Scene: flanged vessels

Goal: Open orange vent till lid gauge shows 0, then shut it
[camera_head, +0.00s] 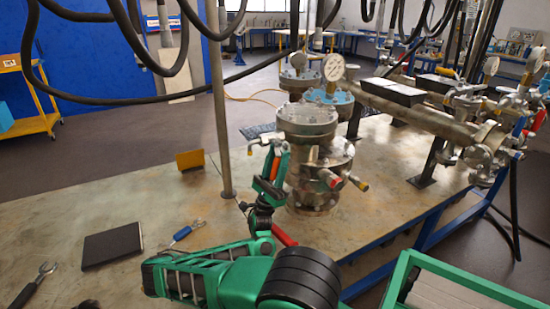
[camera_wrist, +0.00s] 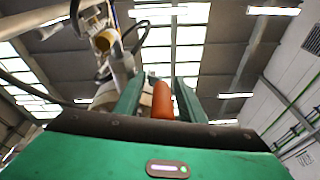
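The steel flanged vessel (camera_head: 312,150) stands upright on the metal-topped table. A round white gauge (camera_head: 333,67) rises above its lid; its reading is too small to tell. My gripper (camera_head: 273,168) points up at the vessel's left side, below a small side valve (camera_head: 262,143). An orange handle shows between its green fingers, and also in the wrist view (camera_wrist: 162,100). In the wrist view my gripper (camera_wrist: 160,98) stands open around that handle, which is closer to the right finger; a gap shows on the left. I cannot tell whether the right finger touches it.
A vertical post (camera_head: 218,100) stands left of my gripper. A red-tipped side fitting (camera_head: 335,183) sticks out of the vessel's front. A dark pad (camera_head: 112,245), a blue-handled tool (camera_head: 183,233) and a yellow bracket (camera_head: 190,160) lie on the table. Piping (camera_head: 430,115) fills the right; black hoses hang above.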

